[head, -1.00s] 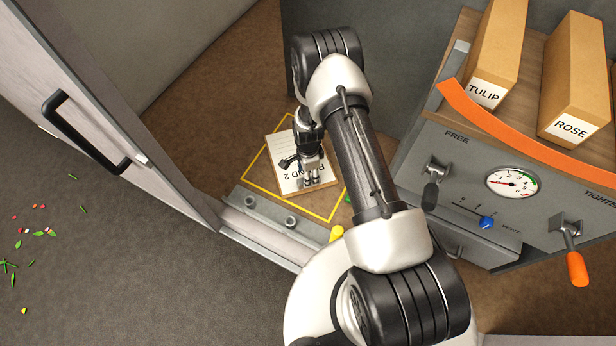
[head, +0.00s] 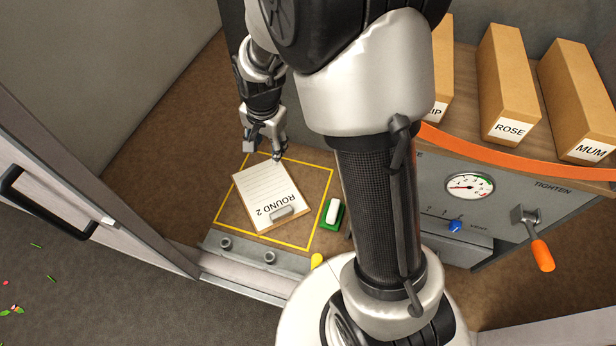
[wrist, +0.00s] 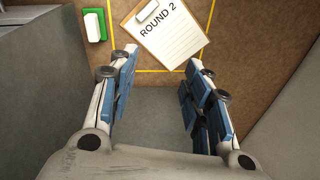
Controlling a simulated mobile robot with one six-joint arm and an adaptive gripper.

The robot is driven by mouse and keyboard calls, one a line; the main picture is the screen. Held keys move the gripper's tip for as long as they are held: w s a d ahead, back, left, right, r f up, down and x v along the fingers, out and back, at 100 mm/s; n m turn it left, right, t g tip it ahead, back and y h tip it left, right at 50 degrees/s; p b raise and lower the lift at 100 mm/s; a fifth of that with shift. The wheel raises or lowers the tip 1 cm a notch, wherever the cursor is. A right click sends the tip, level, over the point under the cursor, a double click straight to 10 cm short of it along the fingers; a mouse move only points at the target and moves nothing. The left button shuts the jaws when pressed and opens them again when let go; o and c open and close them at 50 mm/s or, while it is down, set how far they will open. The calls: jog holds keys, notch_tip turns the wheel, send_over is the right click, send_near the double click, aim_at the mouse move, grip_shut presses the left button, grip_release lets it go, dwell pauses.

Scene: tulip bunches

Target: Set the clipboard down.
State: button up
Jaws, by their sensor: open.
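The clipboard (head: 262,190) holds a lined white sheet marked "ROUND 2" and has a grey clip. It lies flat and turned at an angle inside a yellow outlined square (head: 319,213) on the brown surface. My gripper (head: 267,155) is open and empty, just beyond the clipboard's far edge in the head view. In the wrist view the clipboard (wrist: 178,38) shows ahead of the spread fingers (wrist: 157,85), with nothing between them. The clipboard and gripper are apart.
A green-and-white block (head: 333,213) sits at the square's right edge. A metal rail (head: 250,255) with knobs borders the front. A grey console (head: 500,225) with a gauge and orange-handled lever stands right, below labelled boxes (head: 508,85). A door (head: 60,190) stands left.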

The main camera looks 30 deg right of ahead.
jog(key=s+r+n+t, duration=0.2)
jog(key=s+r+n, duration=0.3)
jog(key=s+r, duration=0.75)
jog(key=s+a+r+n, duration=0.1)
jog(key=s+r+n, duration=0.4)
jog(key=s, duration=0.6)
jog(key=shift+r+n+t, duration=0.4)
jog(key=shift+n, duration=0.1)
jog(key=shift+f+b, duration=0.8)
